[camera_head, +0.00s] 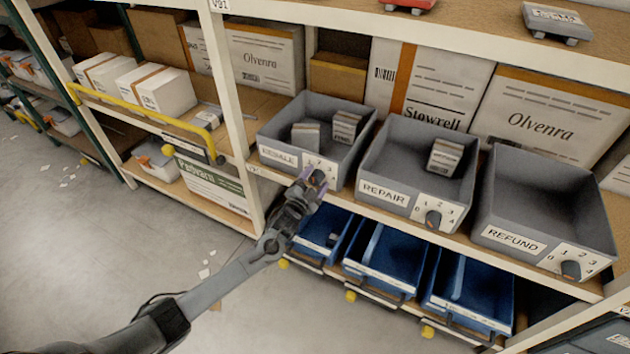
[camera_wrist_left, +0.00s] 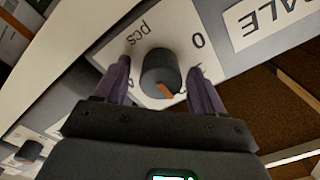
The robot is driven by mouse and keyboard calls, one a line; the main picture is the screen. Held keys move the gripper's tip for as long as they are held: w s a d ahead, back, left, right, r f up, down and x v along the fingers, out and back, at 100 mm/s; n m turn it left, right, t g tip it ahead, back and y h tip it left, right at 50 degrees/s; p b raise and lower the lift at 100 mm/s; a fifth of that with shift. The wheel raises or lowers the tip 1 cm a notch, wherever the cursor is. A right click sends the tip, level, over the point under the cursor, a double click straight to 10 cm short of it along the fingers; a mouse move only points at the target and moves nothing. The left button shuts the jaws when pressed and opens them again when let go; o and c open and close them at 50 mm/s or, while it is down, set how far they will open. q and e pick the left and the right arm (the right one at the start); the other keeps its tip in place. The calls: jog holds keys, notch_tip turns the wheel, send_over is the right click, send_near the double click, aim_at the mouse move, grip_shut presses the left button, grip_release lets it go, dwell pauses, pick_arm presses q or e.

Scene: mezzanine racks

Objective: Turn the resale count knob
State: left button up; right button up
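The resale bin (camera_head: 268,138) is the leftmost grey bin on the shelf. Its dark knob (camera_head: 320,177) sits on a white numbered plate on the bin's front. In the left wrist view the knob (camera_wrist_left: 160,72) shows an orange pointer mark toward the lower right; the digits near it are partly hidden. My left gripper (camera_head: 311,181) reaches up to this plate. In the left wrist view its two purple fingers (camera_wrist_left: 162,85) stand open on either side of the knob, with a gap at each side. My right gripper is not in view.
The repair bin (camera_head: 370,172) and refund bin (camera_head: 545,185), each with a similar knob, stand to the right. Blue bins (camera_head: 385,262) sit on the shelf below. A yellow rail (camera_head: 140,115) edges the left shelf. The floor at left is mostly open.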

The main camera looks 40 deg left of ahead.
pick_arm(q)
jog(key=shift+s, duration=0.1)
jog(key=shift+s+d, duration=0.1)
jog(key=shift+s, duration=0.35)
jog(key=p+v, duration=0.2)
jog(key=v, duration=0.7)
jog(key=shift+s+p, duration=0.4)
